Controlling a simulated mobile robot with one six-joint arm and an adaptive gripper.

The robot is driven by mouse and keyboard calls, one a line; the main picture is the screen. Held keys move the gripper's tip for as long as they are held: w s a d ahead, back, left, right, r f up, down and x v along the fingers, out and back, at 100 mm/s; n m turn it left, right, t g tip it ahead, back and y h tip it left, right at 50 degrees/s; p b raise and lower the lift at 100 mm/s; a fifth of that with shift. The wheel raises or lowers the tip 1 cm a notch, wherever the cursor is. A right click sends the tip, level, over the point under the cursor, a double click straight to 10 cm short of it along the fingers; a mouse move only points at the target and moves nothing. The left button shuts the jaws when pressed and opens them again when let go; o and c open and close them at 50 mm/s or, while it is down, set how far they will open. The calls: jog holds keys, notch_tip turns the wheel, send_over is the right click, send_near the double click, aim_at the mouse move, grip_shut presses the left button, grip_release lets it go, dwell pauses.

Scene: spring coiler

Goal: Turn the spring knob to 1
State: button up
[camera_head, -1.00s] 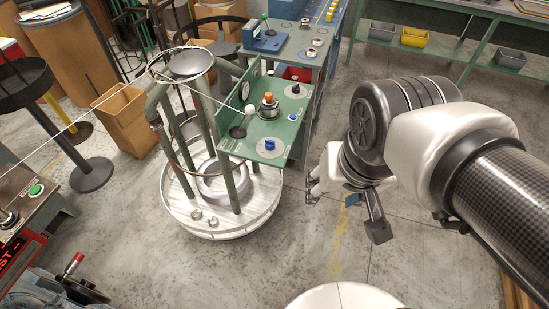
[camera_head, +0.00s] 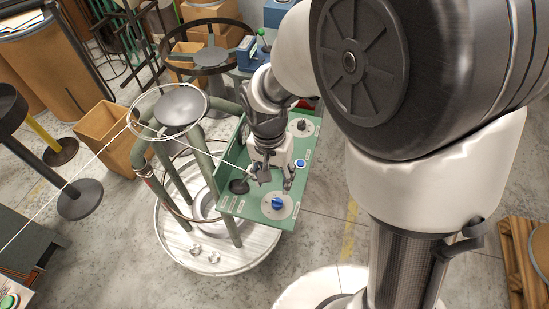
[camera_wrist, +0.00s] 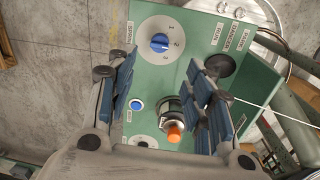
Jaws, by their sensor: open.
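The blue spring knob (camera_head: 277,203) sits on a white dial at the near end of the green control panel (camera_head: 236,208). In the wrist view the knob (camera_wrist: 160,42) is near the top, with 1, 2 and 3 on its right side and a SPRING label to its left. Its mark is small and seems to face the 2 side; I cannot tell exactly. My gripper (camera_head: 273,182) is over the panel, open and empty, beside the knob and apart from it. In the wrist view its spread fingers (camera_wrist: 163,92) stand below the knob with the panel between them.
An orange-topped knob (camera_wrist: 175,133) and a blue button (camera_wrist: 136,105) lie between or near my fingers. A black round base (camera_wrist: 219,66) is by the right finger. A dark-knobbed dial (camera_head: 301,126) is at the panel's far end. The wire reel stand (camera_head: 182,104) stands left.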

aim_at(276, 200)
jog(key=f+b, duration=0.1)
jog(key=f, duration=0.3)
jog(key=f+b, duration=0.1)
jog(key=f, duration=0.3)
jog(key=f+b, duration=0.2)
jog(key=f, duration=0.2)
jog(key=shift+s+d+f, duration=0.1)
jog(key=shift+d+f, duration=0.1)
jog(key=shift+d, duration=0.15)
jog(key=shift+c, duration=0.4)
jog(key=c, duration=1)
